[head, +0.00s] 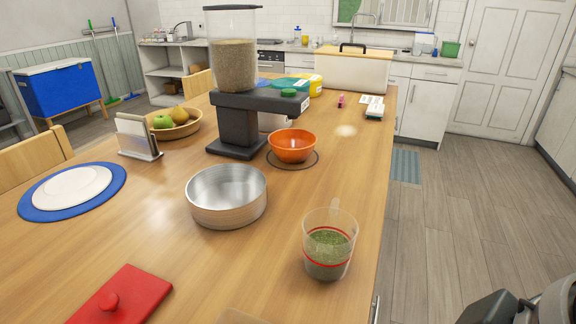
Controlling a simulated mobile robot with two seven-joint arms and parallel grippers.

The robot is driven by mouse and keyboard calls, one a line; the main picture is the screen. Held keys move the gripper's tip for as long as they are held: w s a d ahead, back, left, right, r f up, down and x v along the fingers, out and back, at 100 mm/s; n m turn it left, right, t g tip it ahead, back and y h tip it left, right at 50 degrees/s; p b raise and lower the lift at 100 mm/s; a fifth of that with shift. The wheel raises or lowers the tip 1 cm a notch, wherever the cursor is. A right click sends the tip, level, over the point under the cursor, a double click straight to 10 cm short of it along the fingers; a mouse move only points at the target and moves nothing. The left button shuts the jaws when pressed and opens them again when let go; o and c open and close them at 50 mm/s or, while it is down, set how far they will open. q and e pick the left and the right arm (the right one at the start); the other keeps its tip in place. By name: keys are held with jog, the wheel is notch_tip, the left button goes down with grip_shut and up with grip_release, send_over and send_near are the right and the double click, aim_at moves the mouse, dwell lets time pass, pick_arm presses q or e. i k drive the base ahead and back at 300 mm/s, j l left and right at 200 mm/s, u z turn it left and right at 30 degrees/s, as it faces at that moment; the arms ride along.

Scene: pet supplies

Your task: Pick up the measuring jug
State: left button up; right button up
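The measuring jug (329,243) is a clear, upright beaker on the wooden table near its right front edge. It holds green-brown granules and has red bands around it. Its handle (335,212) stands at the far side of the rim. Part of my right arm shows at the bottom right corner, beyond the table edge and apart from the jug; its fingers are not visible. My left gripper is outside the picture.
A steel bowl (227,208) stands left of the jug, with an orange bowl (292,146) on a dark round mat behind it. A red lidded item (122,297) lies front left. A dry-food dispenser (237,120) stands farther back. The table (357,190) behind the jug is clear.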

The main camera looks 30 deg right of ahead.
aim_at(330, 234)
jog(key=z, duration=1.05)
